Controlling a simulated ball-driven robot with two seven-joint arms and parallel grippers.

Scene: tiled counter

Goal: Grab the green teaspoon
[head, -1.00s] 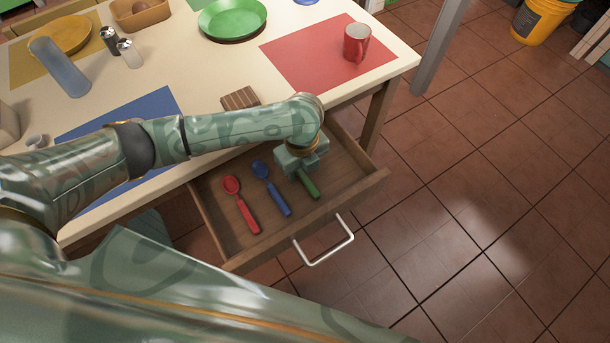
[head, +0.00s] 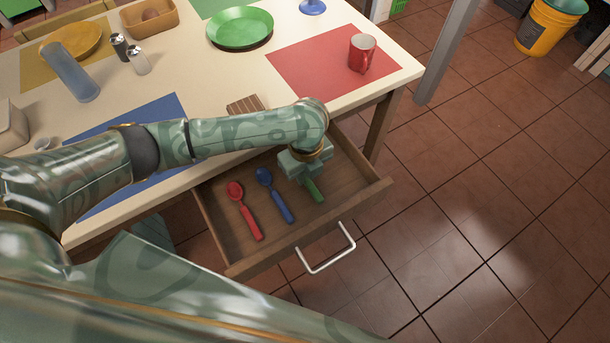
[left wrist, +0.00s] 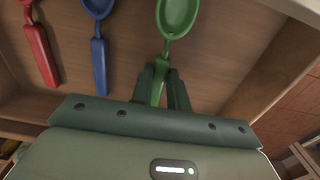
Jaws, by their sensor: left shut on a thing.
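The green teaspoon (head: 314,191) is at the right side of the open wooden drawer (head: 356,192). In the head view only its handle end shows; my left gripper (head: 304,172) covers the rest. In the left wrist view the green spoon's bowl (left wrist: 178,15) points away, and my left gripper (left wrist: 160,88) is shut on its handle, one finger on each side. I cannot tell whether the spoon is lifted off the drawer floor. My right gripper is not in view.
A blue spoon (head: 275,196) and a red spoon (head: 244,211) lie left of it in the drawer. The drawer has a metal handle (head: 328,262).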

